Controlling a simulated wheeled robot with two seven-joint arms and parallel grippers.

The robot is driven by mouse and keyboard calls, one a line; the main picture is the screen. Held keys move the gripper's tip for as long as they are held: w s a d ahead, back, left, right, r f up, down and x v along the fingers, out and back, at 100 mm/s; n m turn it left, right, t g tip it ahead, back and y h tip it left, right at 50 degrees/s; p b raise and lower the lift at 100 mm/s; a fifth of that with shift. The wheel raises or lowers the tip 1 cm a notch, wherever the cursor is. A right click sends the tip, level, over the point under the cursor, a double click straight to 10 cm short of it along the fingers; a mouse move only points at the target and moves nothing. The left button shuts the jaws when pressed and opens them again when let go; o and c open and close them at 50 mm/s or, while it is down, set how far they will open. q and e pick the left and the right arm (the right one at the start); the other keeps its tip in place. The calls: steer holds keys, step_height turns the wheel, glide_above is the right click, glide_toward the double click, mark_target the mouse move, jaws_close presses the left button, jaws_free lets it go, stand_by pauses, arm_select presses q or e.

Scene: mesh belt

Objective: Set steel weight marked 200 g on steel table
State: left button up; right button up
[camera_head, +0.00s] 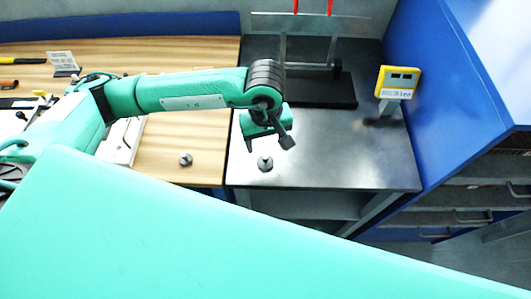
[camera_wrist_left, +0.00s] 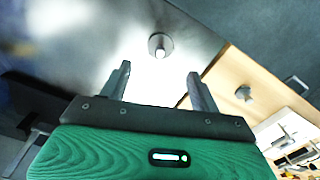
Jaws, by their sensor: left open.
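A small steel weight (camera_head: 265,164) with a knob stands upright on the steel table (camera_head: 350,160), near its front left part. It also shows in the left wrist view (camera_wrist_left: 159,45), beyond the fingertips. A second small weight (camera_head: 186,159) stands on the wooden table to the left, and it shows in the left wrist view (camera_wrist_left: 244,93) too. No marking is readable on either weight. My left gripper (camera_head: 268,145) is open and empty, just above and behind the weight on the steel table. Its fingers (camera_wrist_left: 159,72) are apart from that weight. My right gripper is not in view.
A black platform (camera_head: 330,93) with a metal frame and red handles stands at the back of the steel table. A yellow display (camera_head: 398,82) stands at the back right beside a blue panel. A small sign (camera_head: 63,62) stands on the wooden table (camera_head: 205,100). The steel table's right front is clear.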

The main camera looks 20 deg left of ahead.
arm_select(q)
steer(key=shift+r+b, duration=0.35)
steer(key=shift+r, duration=1.45)
steer(key=shift+s+f, duration=0.1)
steer(key=shift+s, duration=0.05)
